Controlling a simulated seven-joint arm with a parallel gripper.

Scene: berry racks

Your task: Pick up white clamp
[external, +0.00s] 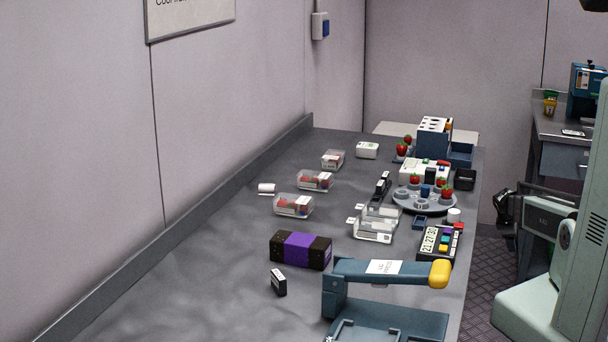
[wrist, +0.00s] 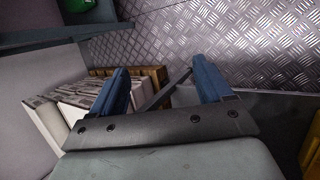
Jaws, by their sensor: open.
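My gripper (wrist: 160,66) shows in the wrist view with two blue fingers spread apart, open and empty. It points over the patterned metal floor, away from the bench top. In the external view my pale green arm stands at the right edge, and I cannot clearly make out the fingers there. I cannot surely pick out the white clamp. A small white piece (external: 266,188) lies on the grey bench (external: 180,270) near the wall, and clear-white pieces with handles (external: 372,231) lie mid-bench; either could be it. The wrist view shows no clamp.
A blue-grey lever device (external: 385,315) stands at the front, beside a purple-black box (external: 300,250). Clear berry boxes (external: 293,205) line the left. The front-left bench is clear.

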